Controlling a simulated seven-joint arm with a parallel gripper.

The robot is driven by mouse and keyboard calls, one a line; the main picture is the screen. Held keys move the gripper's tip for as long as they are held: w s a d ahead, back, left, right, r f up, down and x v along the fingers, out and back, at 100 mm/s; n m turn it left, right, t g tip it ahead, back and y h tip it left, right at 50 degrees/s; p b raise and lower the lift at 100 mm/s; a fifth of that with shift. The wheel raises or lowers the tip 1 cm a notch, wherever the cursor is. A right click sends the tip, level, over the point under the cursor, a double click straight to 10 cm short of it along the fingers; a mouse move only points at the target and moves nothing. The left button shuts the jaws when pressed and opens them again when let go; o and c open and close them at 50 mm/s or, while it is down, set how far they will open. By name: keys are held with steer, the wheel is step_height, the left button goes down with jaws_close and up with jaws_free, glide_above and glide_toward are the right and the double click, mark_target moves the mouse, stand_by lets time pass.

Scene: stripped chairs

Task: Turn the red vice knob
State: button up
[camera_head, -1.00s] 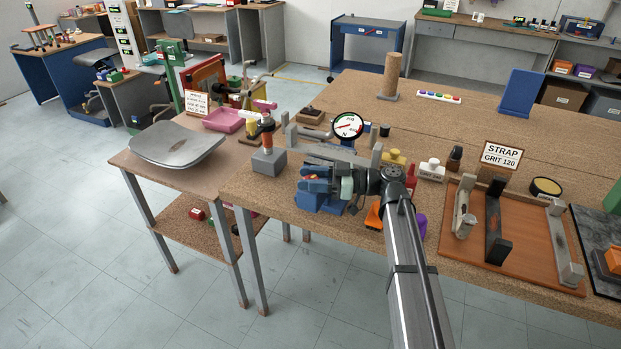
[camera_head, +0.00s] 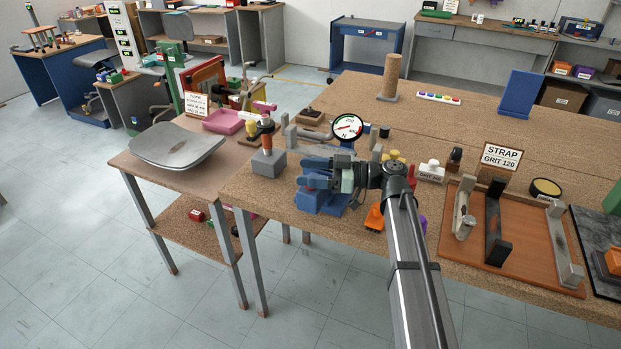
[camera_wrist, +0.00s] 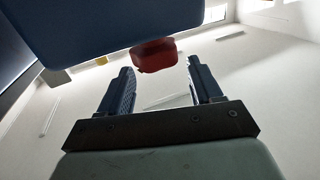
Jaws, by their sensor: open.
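The red vice knob (camera_wrist: 154,56) shows in the wrist view, just beyond the tips of my gripper (camera_wrist: 161,76) and roughly between the two fingers. The fingers are apart with nothing between them. A large blue surface (camera_wrist: 130,22), which looks like part of the vice, fills the top left of the wrist view. In the head view the blue vice (camera_head: 320,203) sits at the front edge of the workbench.
A round dial gauge (camera_head: 347,128) stands close behind my gripper. An orange object (camera_head: 375,216) is near the bench edge below my wrist. A brown tray (camera_head: 478,245) is on the right.

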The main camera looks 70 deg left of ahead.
step_height(320, 180, up, 8)
steer(key=shift+f, duration=0.2)
steer(key=shift+w, duration=0.15)
steer(key=w+d+f+m+t+y, duration=0.3)
steer(key=d+f+m+t+y, duration=0.15)
steer(key=d+f, duration=0.75)
steer(key=s+a+m+t+y, duration=0.1)
steer(key=a, duration=0.3)
steer(key=s+a+r+t+y, duration=0.1)
steer(key=a, duration=0.3)
steer(key=s+a+m+t+y, duration=0.1)
steer(key=a, duration=0.2)
steer(key=shift+s+a+r+m+y, duration=0.15)
steer(key=shift+a+r+m+y, duration=0.1)
steer(key=shift+a+r+m, duration=0.15)
steer(key=c, duration=1)
steer(key=shift+o, duration=0.2)
